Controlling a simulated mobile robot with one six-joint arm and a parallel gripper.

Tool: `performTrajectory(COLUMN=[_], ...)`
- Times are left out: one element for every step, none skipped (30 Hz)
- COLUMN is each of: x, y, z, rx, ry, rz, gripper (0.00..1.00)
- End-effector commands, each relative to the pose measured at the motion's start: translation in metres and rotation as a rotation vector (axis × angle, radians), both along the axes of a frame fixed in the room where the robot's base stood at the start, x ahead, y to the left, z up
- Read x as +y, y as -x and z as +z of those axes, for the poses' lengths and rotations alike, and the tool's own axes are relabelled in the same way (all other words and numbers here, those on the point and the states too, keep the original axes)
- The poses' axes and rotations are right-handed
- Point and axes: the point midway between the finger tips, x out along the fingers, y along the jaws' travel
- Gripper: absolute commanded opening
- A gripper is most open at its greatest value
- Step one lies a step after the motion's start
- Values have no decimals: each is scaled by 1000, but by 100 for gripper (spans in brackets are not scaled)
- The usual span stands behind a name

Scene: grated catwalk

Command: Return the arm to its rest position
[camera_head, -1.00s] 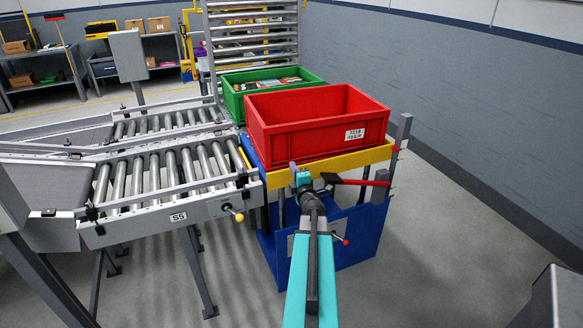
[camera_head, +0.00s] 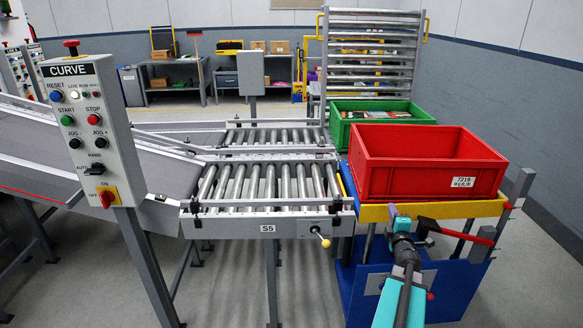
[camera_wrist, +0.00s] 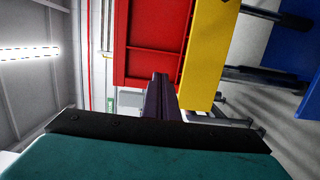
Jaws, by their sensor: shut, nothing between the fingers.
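My arm, with teal links, reaches out from the bottom right of the head view. My gripper (camera_head: 393,212) is shut and empty, just in front of the yellow top edge of the blue lift stand (camera_head: 384,294). In the wrist view the dark, narrow fingers (camera_wrist: 160,92) are together, with the red crate's wall (camera_wrist: 150,40) and the yellow edge (camera_wrist: 208,55) beyond them. The red crate (camera_head: 420,180) sits on the stand, above and beyond the gripper. I cannot tell whether the fingertips touch anything.
A green crate (camera_head: 375,112) with items in it stands behind the red one. A roller conveyor (camera_head: 265,183) lies left of the stand, with a yellow-knobbed lever (camera_head: 325,242) near its corner. A control box marked CURVE (camera_head: 94,130) stands at left. Grey floor shows in front.

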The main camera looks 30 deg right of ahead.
Motion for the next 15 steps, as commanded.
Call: performTrajectory(x=[0, 0, 0, 0, 3, 7, 10, 15, 22, 28, 35, 45, 53, 62, 74], y=[0, 0, 0, -1, -4, -9, -14, -19, -28, -34, -42, -52, -60, -68, -79], z=[0, 0, 0, 0, 0, 0, 0, -1, -4, -6, -9, -13, -17, -22, -28], rx=[0, 0, 0, 0, 0, 0, 0, 2, 2, 4, 7, 9, 12, 16, 21], ry=[0, 0, 0, 0, 0, 0, 0, -1, -3, -6, -9, -14, -19, -23, -30], rz=[0, 0, 0, 1, 7, 15, 22, 31, 45, 56, 69, 87, 102, 117, 138], gripper=[0, 0, 0, 0, 0, 0, 0, 0, 0, 0, 0, 0, 0, 0, 0])
